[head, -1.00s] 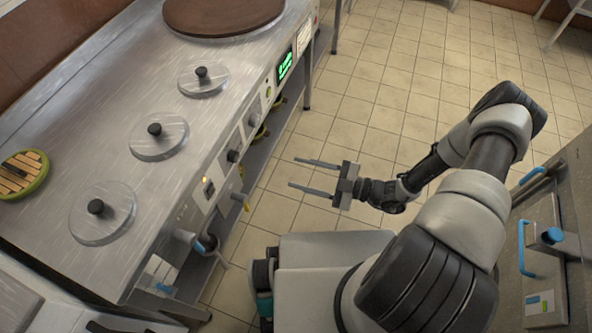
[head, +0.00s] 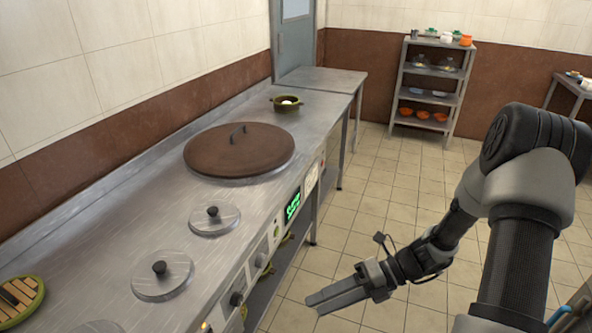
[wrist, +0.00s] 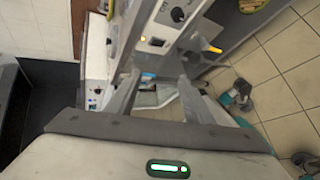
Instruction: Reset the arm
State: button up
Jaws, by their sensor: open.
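My gripper (head: 338,294) is open and empty. In the head view it hangs over the tiled floor, to the right of the steel counter's front edge, with its fingers pointing left. The gripper also shows in the wrist view (wrist: 158,88), its two fingers apart with nothing between them. Beyond the fingers is the counter's front panel (wrist: 160,42) with a lit orange lamp and a yellow handle.
The steel counter (head: 120,215) holds a big brown lid (head: 238,152), small steel lids (head: 162,275), a green-rimmed round tray with slats (head: 40,290) and a small green pot (head: 287,104). A shelf rack (head: 432,85) stands at the back. The floor (head: 385,190) between is clear.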

jog(key=s+d+r+n+t+h, duration=0.2)
jog(key=s+r+n+t+h, duration=0.15)
jog(key=r+n, duration=0.65)
jog(key=s+d+r+n+t+h, duration=0.25)
jog(key=r+n+h, duration=0.25)
jog(key=r+n, duration=0.5)
jog(key=s+d+r+n+t+h, duration=0.2)
jog(key=s+d+r+n+h, duration=0.15)
jog(key=r+n, duration=0.65)
notch_tip(320, 180, up, 20)
jog(key=n+p, duration=0.2)
jog(key=p, duration=2)
jog(key=shift+s+a+f, duration=0.15)
jog(key=shift+s+a, duration=0.1)
jog(key=shift+a, duration=0.1)
